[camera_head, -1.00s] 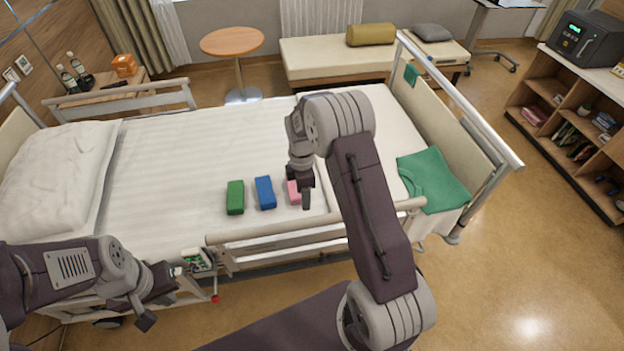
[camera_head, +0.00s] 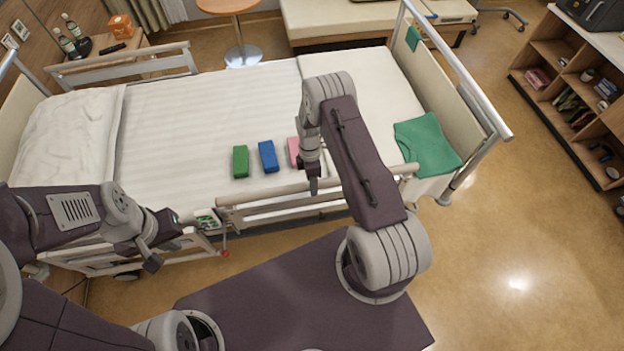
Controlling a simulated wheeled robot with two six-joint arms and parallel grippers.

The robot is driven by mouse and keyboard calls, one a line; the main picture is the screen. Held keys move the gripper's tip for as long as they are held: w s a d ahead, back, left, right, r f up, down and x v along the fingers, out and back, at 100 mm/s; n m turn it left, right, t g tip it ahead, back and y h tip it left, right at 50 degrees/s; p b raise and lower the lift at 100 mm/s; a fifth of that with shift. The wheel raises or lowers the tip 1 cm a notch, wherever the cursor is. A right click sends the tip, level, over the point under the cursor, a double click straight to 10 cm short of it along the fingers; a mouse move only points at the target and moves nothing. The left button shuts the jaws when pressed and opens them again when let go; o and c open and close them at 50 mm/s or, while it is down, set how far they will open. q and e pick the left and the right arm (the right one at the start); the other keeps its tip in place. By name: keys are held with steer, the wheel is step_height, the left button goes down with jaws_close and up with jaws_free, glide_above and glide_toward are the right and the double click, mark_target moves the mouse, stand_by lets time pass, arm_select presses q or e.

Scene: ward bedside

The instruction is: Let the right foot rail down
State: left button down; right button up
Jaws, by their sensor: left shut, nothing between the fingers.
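The near foot-side rail (camera_head: 268,196), a pale bar on a metal frame, runs along the bed's near side and stands raised, its top about level with the mattress edge. A red knob (camera_head: 225,254) sits low by its left end, beside a green-and-white control panel (camera_head: 206,221). My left gripper (camera_head: 170,229) is shut and empty, just left of the panel and apart from the knob in the picture. My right gripper (camera_head: 313,186) points down in front of the rail's middle; its jaw opening is hidden. My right forearm covers part of the rail's right half.
On the mattress (camera_head: 180,130) lie green (camera_head: 240,161), blue (camera_head: 267,156) and pink (camera_head: 293,152) blocks, and a green cloth (camera_head: 428,144) near the footboard (camera_head: 440,75). A far rail (camera_head: 125,65) stands by the head end.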

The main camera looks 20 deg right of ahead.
steer(key=shift+f, duration=0.25)
steer(key=shift+w, duration=0.1)
jaws_close()
steer(key=shift+w+r, duration=0.1)
steer(key=shift+w, duration=0.05)
stand_by(1.0)
